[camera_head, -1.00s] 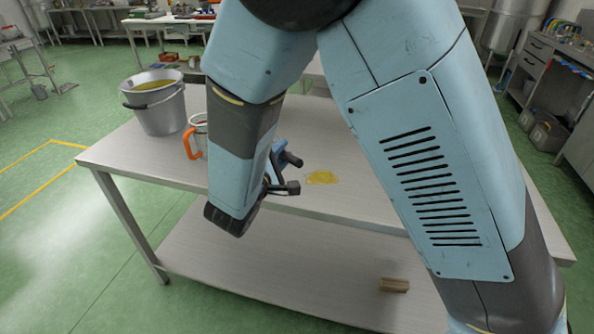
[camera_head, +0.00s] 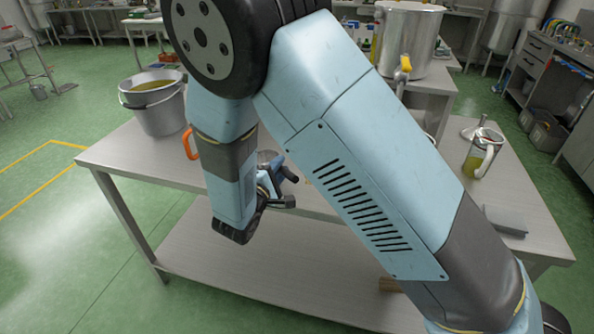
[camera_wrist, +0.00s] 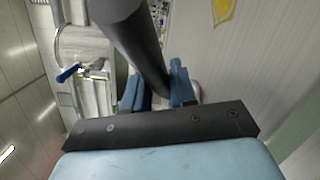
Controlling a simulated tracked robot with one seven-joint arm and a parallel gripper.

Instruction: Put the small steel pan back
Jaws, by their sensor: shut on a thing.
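My gripper (camera_head: 276,188) is low over the near edge of the steel table (camera_head: 150,168), partly hidden by my arm. In the wrist view its two blue fingers (camera_wrist: 156,92) are shut on a dark round bar (camera_wrist: 137,45), which looks like the handle of the small steel pan. The pan's body is not clearly visible. A small grey rounded edge (camera_head: 267,156) shows just behind the gripper in the head view; I cannot tell if it is the pan.
A large pot with a yellow tap (camera_head: 410,40) stands behind. A yellow patch (camera_wrist: 225,11) lies on the table.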

